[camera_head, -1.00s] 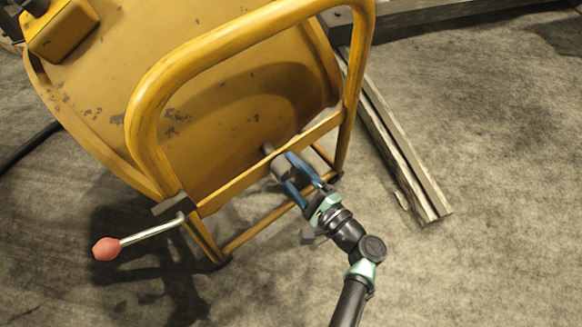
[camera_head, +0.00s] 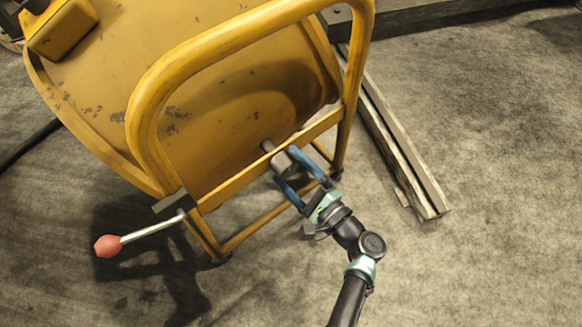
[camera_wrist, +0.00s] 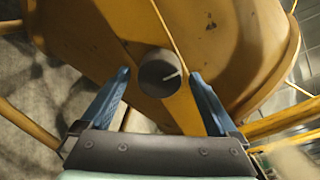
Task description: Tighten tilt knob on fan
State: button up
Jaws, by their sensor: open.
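The yellow fan (camera_head: 215,110) stands on the floor inside a yellow tube frame. In the head view the knob (camera_head: 281,163) shows just beyond my fingertips. My gripper (camera_head: 287,169) is open, its two blue fingers pointing at the knob. In the wrist view my gripper (camera_wrist: 159,74) has one finger left and one right of the knob, with gaps on both sides. I cannot tell how far the tips reach along it.
A lever with a red ball end (camera_head: 107,246) sticks out left of the frame. Wooden beams (camera_head: 403,160) lie on the floor to the right. A dark cable (camera_head: 28,146) runs at the left. The floor at the lower right is clear.

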jog(key=p+v, duration=0.3)
jog(key=v, duration=1)
dwell(0.4)
